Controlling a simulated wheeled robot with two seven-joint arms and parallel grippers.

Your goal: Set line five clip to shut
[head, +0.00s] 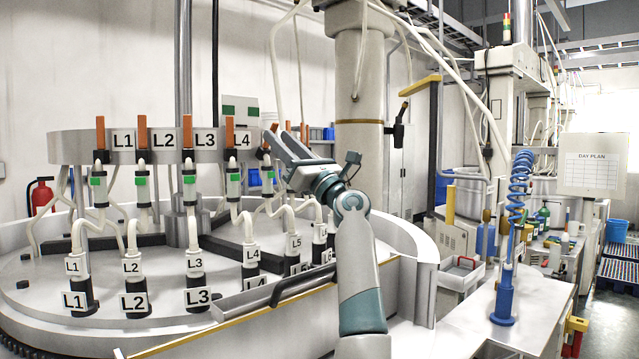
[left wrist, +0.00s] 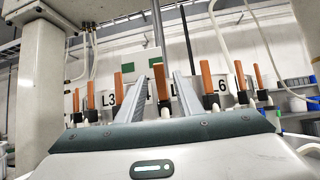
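The line five clip (head: 268,177) is a white and black fitting with a green band, fifth along the ring's front, with an L5 tag on the hose base (head: 294,243) below. Its orange handle is partly hidden behind my left gripper (head: 270,140) in the head view. In the left wrist view an orange handle (left wrist: 161,82), which by the L3 and 6 labels beside it looks like line five's, stands upright between the two spread fingers of my left gripper (left wrist: 160,92). The fingers are apart, and contact cannot be told. My right gripper is not in view.
Similar clips with upright orange handles for L1 (head: 100,132), L2 (head: 142,132), L3 (head: 187,132) and L4 (head: 229,132) stand to the left, and more stand to the right. The round tub wall (head: 405,240) and a thick column (head: 358,100) are close to my arm.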

